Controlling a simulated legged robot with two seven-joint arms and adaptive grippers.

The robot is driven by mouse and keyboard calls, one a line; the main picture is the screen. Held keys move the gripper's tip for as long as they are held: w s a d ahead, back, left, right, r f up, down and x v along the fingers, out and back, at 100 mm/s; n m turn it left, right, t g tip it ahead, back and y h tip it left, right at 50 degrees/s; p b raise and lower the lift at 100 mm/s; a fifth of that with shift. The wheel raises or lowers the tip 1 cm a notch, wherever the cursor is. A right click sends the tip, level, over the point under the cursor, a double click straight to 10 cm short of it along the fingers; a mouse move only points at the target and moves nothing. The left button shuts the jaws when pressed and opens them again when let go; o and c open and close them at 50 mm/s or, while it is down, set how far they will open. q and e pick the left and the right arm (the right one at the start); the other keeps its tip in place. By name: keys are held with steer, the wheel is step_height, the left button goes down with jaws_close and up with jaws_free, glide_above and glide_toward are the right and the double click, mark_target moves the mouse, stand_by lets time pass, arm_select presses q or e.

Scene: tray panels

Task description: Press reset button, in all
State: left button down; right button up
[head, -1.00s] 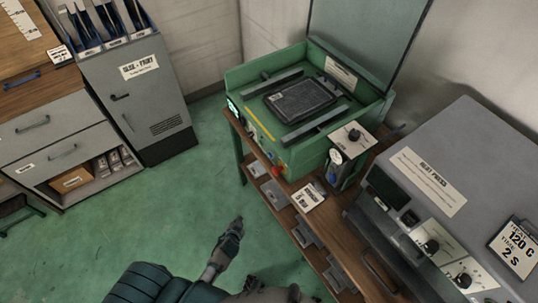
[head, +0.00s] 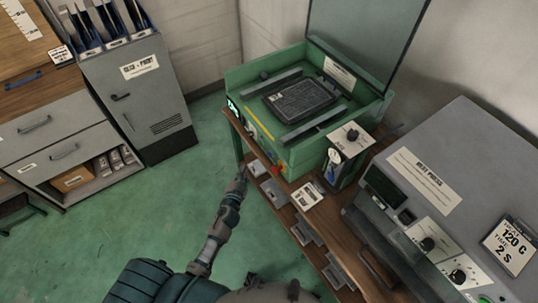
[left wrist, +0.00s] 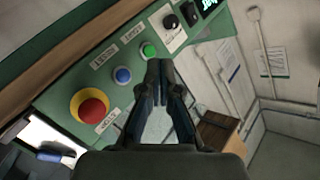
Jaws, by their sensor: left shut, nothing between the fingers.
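The green machine (head: 265,150) stands on a wooden bench with its control face turned toward my left gripper. In the left wrist view its panel (left wrist: 85,85) carries a red mushroom button on a yellow ring (left wrist: 90,107), a blue button (left wrist: 122,75) and a green button (left wrist: 148,51). My left gripper (head: 241,176) is shut and empty in front of the panel. In the wrist view its fingertips (left wrist: 160,68) appear just beside the green button; contact cannot be told.
A black knob (left wrist: 171,22) and a lit display (left wrist: 208,4) are further along the panel. A box with a knob (head: 350,140) and a grey heat press (head: 445,185) stand to the right. Small trays (head: 275,192) lie on the bench. Green floor (head: 130,220) is clear at left.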

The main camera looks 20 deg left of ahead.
mark_target(270, 154)
arm_select(q)
steer(key=shift+w+d+b, duration=0.3)
steer(key=shift+w+d, duration=0.6)
steer(key=shift+w, duration=0.25)
steer(key=shift+w+d+b, duration=0.25)
steer(key=shift+w+d, duration=0.7)
steer(key=shift+w, duration=0.2)
steer(key=shift+w+d+b, duration=0.3)
steer(key=shift+w+d, duration=0.6)
steer(key=shift+w, duration=0.25)
arm_select(e)
steer(key=shift+w+a+r, duration=0.15)
steer(key=shift+w+r, duration=0.05)
steer(key=shift+w, duration=0.5)
steer(key=shift+w+a+r, duration=0.15)
steer(key=shift+w+r, duration=0.1)
steer(key=shift+w, duration=0.5)
steer(key=shift+w+a+r, duration=0.15)
steer(key=shift+w+r, duration=0.05)
steer(key=shift+w, duration=0.5)
arm_select(q)
steer(key=shift+w+d, duration=0.25)
steer(key=shift+w, duration=0.05)
arm_select(e)
steer(key=shift+f, duration=0.1)
